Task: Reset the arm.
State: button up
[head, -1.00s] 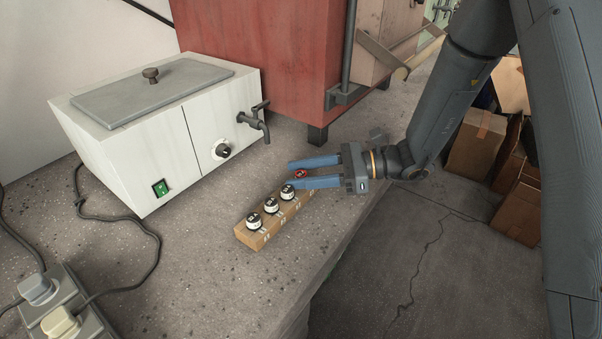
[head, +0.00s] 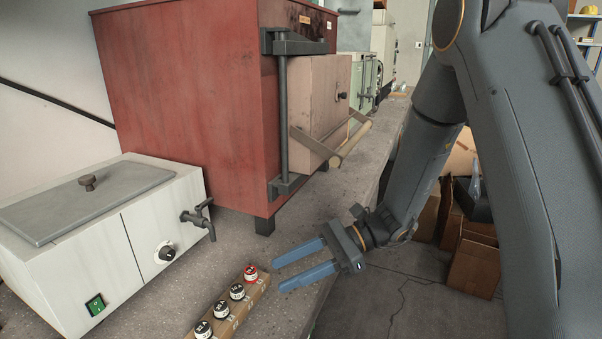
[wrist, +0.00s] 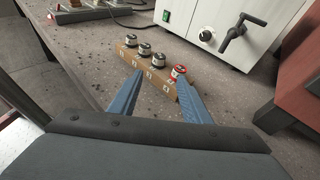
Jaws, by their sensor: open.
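My gripper (head: 290,266) is open, with two blue fingers and nothing between them. In the head view it hangs by the bench's right edge, just right of a cardboard strip (head: 260,291). The strip holds several small round jars in a row: a red-topped jar (head: 251,273) at the end nearest my fingers, then black-and-white jars (head: 237,292). In the wrist view the fingers (wrist: 157,88) point toward the strip (wrist: 153,70). The red-topped jar (wrist: 178,72) shows close beyond the right fingertip; whether they touch is unclear from that view.
A white water bath (head: 90,240) with a tap (head: 200,218) stands at left. A red furnace cabinet (head: 190,100) with a barred door stands behind. The bench drops off at right, with cardboard boxes (head: 474,262) on the floor. Power sockets (wrist: 90,12) show in the wrist view.

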jog(key=s+d+r+n+t+h+p, duration=0.1)
jog(key=s+d+r+n+h+p, duration=0.2)
jog(key=d, duration=0.4)
jog(key=s+d+r+n+t+h+p, duration=0.1)
jog(key=s+d+r+n+h+p, duration=0.2)
jog(key=s+d+n+h, duration=0.2)
jog(key=s+d+r+n+t+h+p, duration=0.1)
jog(key=s+d+r+n+h+p, duration=0.2)
jog(key=d, duration=0.7)
jog(key=s+r+n+h, duration=0.1)
jog(key=s+n+h, duration=0.1)
jog(key=s, duration=0.1)
jog(key=shift+d+n+t+p, duration=0.25)
jog(key=shift+n+t+p, duration=0.05)
jog(key=shift+t, duration=0.1)
jog(key=shift+d+r+n+h, duration=0.3)
jog(key=shift+d, duration=0.05)
jog(key=shift+c, duration=0.5)
